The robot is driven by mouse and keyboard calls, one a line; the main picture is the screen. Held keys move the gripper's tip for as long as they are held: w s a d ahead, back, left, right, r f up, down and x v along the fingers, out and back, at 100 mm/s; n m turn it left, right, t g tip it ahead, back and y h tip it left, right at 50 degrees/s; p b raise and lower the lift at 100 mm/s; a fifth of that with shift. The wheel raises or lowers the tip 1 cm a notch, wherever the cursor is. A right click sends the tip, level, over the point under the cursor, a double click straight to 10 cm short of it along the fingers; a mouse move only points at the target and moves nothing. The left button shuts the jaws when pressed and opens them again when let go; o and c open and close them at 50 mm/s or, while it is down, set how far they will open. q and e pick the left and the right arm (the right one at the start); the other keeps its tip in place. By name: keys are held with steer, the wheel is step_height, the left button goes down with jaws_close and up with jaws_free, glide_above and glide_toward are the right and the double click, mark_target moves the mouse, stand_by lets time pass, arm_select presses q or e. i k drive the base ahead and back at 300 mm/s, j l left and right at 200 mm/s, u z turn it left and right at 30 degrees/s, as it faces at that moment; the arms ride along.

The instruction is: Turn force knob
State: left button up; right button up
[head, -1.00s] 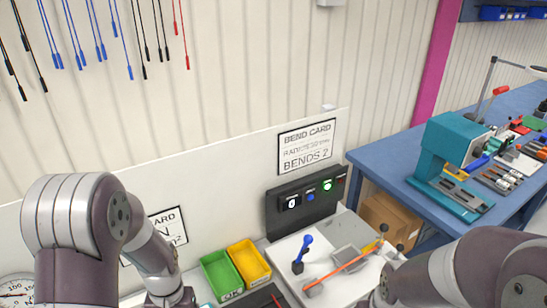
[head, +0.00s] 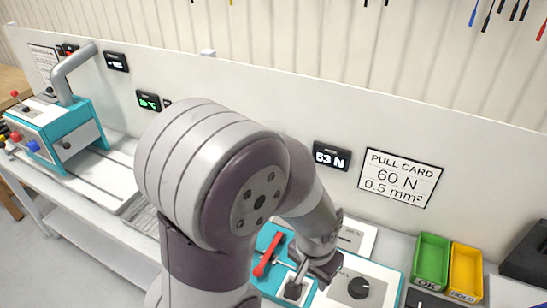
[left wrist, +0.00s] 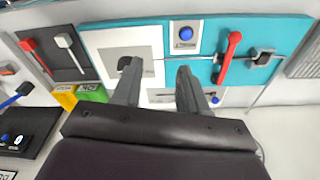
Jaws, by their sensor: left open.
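The force knob (head: 358,288) is a black round knob on a white plate of the teal pull tester, at the bottom of the head view. In the left wrist view the knob (left wrist: 124,62) is partly hidden behind one finger. My left gripper (head: 314,276) is just left of the knob in the head view, over the tester. Its two fingers (left wrist: 158,82) are apart and empty. The display (head: 332,156) on the wall panel reads 53 N. The pull card (head: 400,179) beside it reads 60 N, 0.5 mm². My right gripper is out of view.
A red lever (head: 268,254) stands on the tester left of my gripper; a blue button (left wrist: 186,34) shows in the wrist view. Green (head: 431,262) and yellow (head: 466,272) bins stand to the right. Another teal machine (head: 62,135) is at the far left.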

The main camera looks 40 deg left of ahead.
mark_target(358, 287)
steer(key=u, duration=0.95)
steer(key=j+z, duration=0.3)
steer(key=i+j+z, duration=0.1)
steer(key=j+z, duration=0.2)
steer(key=j, duration=0.15)
